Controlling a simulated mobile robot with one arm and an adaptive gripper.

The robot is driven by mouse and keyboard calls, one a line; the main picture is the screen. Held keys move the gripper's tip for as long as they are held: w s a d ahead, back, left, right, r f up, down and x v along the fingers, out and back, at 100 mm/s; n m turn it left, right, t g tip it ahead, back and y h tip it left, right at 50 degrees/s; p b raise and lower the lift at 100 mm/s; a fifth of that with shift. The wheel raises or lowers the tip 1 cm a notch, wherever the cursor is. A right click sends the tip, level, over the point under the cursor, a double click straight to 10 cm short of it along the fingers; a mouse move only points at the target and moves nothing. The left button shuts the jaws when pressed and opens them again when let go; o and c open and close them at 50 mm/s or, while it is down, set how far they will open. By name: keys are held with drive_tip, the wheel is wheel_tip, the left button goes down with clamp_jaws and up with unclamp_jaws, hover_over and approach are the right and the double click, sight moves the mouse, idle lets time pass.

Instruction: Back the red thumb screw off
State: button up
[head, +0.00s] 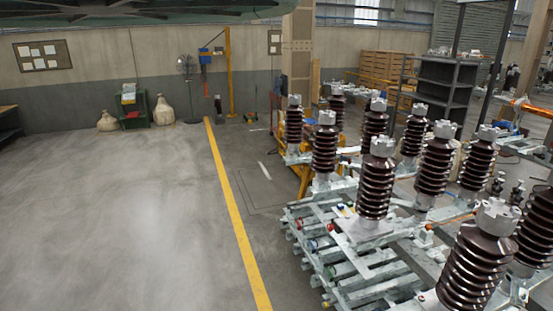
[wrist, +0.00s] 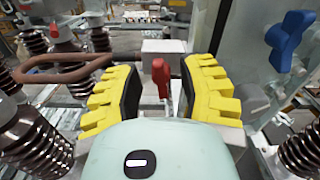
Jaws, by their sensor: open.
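The red thumb screw (wrist: 160,76) shows in the wrist view as a small upright red handle near the picture's middle. My gripper (wrist: 159,90) has two yellow, ribbed fingers with dark inner pads. The fingers are open, one on each side of the red screw in the picture, with a visible gap on both sides. How deep the screw sits between them I cannot tell. In the head view, small red spots show on the isolator frames (head: 352,273), too small to tell which is this screw. My gripper does not show there.
A blue winged knob (wrist: 290,40) stands to the right of the fingers. A brown rod loop (wrist: 62,72) and ribbed brown insulators (wrist: 38,137) lie to the left. In the head view, insulators (head: 375,185) crowd the right; the grey floor (head: 110,215) at left is clear.

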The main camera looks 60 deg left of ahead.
drive_tip(key=shift+o, duration=0.3)
clamp_jaws()
idle(0.6)
